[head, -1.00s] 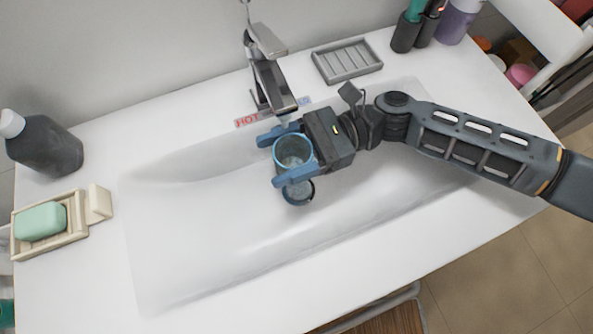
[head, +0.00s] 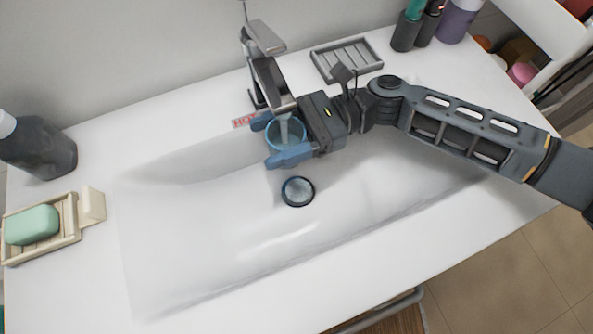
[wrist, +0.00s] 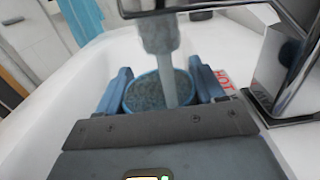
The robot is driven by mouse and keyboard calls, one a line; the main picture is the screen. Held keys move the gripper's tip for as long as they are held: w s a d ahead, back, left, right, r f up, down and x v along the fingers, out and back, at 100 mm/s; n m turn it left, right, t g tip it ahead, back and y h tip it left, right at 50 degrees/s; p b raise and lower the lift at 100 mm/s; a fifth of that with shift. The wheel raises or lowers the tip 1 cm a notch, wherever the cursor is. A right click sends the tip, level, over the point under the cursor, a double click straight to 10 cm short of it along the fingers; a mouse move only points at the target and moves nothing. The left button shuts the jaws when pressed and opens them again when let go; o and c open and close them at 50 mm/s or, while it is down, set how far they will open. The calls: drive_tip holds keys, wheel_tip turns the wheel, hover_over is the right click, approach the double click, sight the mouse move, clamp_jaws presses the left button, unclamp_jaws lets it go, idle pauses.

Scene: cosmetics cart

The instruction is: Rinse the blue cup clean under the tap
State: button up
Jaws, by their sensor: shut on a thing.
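The blue cup (head: 287,137) is upright between the fingers of my gripper (head: 286,140), under the spout of the tap (head: 268,75). My gripper is shut on the cup and holds it above the basin. In the wrist view a stream of water (wrist: 170,75) runs from the tap (wrist: 150,8) into the cup (wrist: 148,95). The cup's inside looks grey and speckled there, and I cannot tell whether that is water or dirt. My gripper's blue fingers (wrist: 160,88) are on both sides of the cup.
The white sink (head: 220,230) has a round drain (head: 298,191) below the cup. A grey soap rack (head: 346,58) is right of the tap. A soap dish (head: 70,220) with green soap (head: 33,225) and a dark bottle (head: 40,147) stand at left. The front basin is clear.

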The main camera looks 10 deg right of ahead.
drive_tip(key=shift+s+d+r+p, duration=0.15)
drive_tip(key=shift+s+p, duration=0.15)
drive_tip(key=shift+p, duration=0.1)
drive_tip(key=s+d+r+p, duration=0.1)
drive_tip(key=s+r+p, duration=0.2)
drive_tip(key=s, duration=0.7)
drive_tip(key=shift+d+r+p, duration=0.4)
drive_tip(key=shift+r, duration=1)
drive_tip(key=shift+s, duration=0.1)
